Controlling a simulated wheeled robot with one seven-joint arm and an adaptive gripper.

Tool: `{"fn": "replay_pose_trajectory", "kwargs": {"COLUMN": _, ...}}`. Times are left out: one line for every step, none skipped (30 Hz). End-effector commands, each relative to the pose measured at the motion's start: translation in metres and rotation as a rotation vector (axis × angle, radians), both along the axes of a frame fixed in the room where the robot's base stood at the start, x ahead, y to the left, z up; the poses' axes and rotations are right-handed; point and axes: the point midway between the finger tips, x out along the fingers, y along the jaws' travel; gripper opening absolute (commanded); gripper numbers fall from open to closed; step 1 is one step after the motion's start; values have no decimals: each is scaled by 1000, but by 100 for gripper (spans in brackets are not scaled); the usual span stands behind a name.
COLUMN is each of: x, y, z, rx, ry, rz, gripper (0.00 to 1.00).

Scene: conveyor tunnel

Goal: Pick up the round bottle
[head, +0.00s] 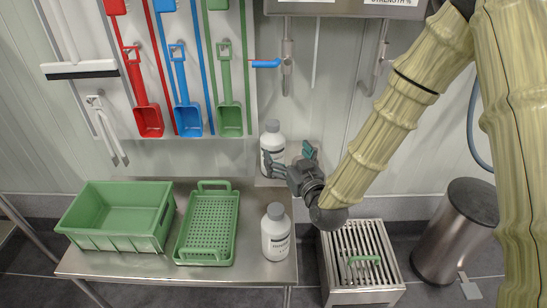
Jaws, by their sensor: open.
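Two white bottles with grey caps and printed labels are in the head view. One bottle (276,238) stands upright on the right end of the steel table (230,274). The other bottle (272,134) stands upright farther back, near the wall, its lower part partly covered by my gripper. Both look rounded; I cannot tell which one is the round bottle. My gripper (289,158) is open, with dark fingers with teal parts pointing up and left. Its left finger overlaps the far bottle in the picture; I cannot tell whether they touch. Nothing shows held between the fingers.
A green crate (118,238) and a green perforated basket (182,241) sit on the table left of the near bottle. Red, blue and green scoops (187,118) hang on the wall. A slatted steel box (340,256) and a cylindrical bin (446,238) stand on the right.

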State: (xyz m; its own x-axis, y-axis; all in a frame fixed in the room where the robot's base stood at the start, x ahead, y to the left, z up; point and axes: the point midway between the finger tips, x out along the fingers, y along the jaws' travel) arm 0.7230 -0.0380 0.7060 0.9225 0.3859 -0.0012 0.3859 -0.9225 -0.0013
Motion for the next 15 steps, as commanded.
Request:
{"fn": "replay_pose_trajectory", "kwargs": {"x": 0, "y": 0, "z": -11, "rx": 0, "ry": 0, "rz": 0, "gripper": 96}}
{"fn": "replay_pose_trajectory", "kwargs": {"x": 0, "y": 0, "z": -17, "rx": 0, "ry": 0, "rz": 0, "gripper": 96}}
{"fn": "replay_pose_trajectory", "kwargs": {"x": 0, "y": 0, "z": -23, "rx": 0, "ry": 0, "rz": -1, "gripper": 96}}
{"fn": "replay_pose_trajectory", "kwargs": {"x": 0, "y": -1, "z": -26, "rx": 0, "ry": 0, "rz": -1, "gripper": 96}}
{"fn": "replay_pose_trajectory", "kwargs": {"x": 0, "y": -1, "z": -33, "rx": 0, "ry": 0, "rz": -1, "gripper": 96}}
{"fn": "replay_pose_trajectory", "kwargs": {"x": 0, "y": -1, "z": -40, "rx": 0, "ry": 0, "rz": -1, "gripper": 96}}
{"fn": "replay_pose_trajectory", "kwargs": {"x": 0, "y": -1, "z": -44, "rx": 0, "ry": -1, "rz": -2, "gripper": 96}}
{"fn": "replay_pose_trajectory", "kwargs": {"x": 0, "y": -1, "z": -48, "rx": 0, "ry": -1, "rz": -2, "gripper": 96}}
{"fn": "replay_pose_trajectory", "kwargs": {"x": 0, "y": -2, "z": -52, "rx": 0, "ry": -1, "rz": -3, "gripper": 96}}
{"fn": "replay_pose_trajectory", "kwargs": {"x": 0, "y": -3, "z": -55, "rx": 0, "ry": -1, "rz": -3, "gripper": 96}}
{"fn": "replay_pose_trajectory", "kwargs": {"x": 0, "y": -3, "z": -57, "rx": 0, "ry": -1, "rz": -3, "gripper": 96}}
{"fn": "replay_pose_trajectory", "kwargs": {"x": 0, "y": -3, "z": -59, "rx": 0, "ry": -1, "rz": -3, "gripper": 96}}
{"fn": "replay_pose_trajectory", "kwargs": {"x": 0, "y": -3, "z": -60, "rx": 0, "ry": -1, "rz": -3, "gripper": 96}}
{"fn": "replay_pose_trajectory", "kwargs": {"x": 0, "y": -3, "z": -60, "rx": 0, "ry": -1, "rz": -3, "gripper": 96}}
{"fn": "replay_pose_trajectory", "kwargs": {"x": 0, "y": -2, "z": -61, "rx": 0, "ry": -1, "rz": -3, "gripper": 96}}
